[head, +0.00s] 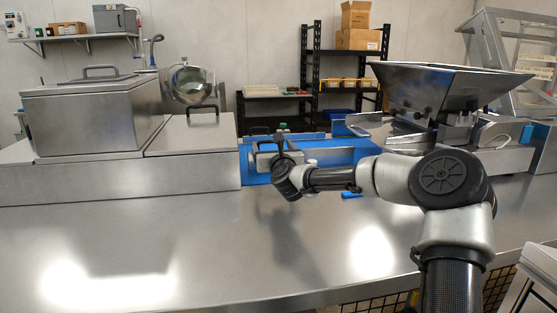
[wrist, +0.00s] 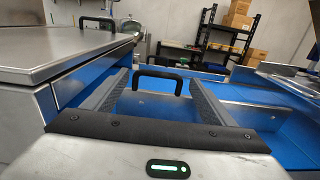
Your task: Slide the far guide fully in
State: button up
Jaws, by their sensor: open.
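A steel guide plate (wrist: 150,105) with a black bar handle (wrist: 160,76) stands over the blue conveyor belt in the wrist view. The handle appears between the two fingers of my gripper (wrist: 158,82), near the fingertips; whether it lies within their reach I cannot tell. My gripper is open, with nothing held. In the head view my gripper (head: 266,148) is over the left end of the blue belt (head: 340,158), pointing away from the camera. It hides part of the belt and guide there.
A steel cabinet with a lidded box (head: 95,115) stands close on the left of my gripper. A steel hopper (head: 440,90) stands at the right end of the belt. The steel counter (head: 230,240) in front is clear.

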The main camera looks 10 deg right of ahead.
jog(key=s, duration=1.2)
jog(key=shift+s, duration=0.2)
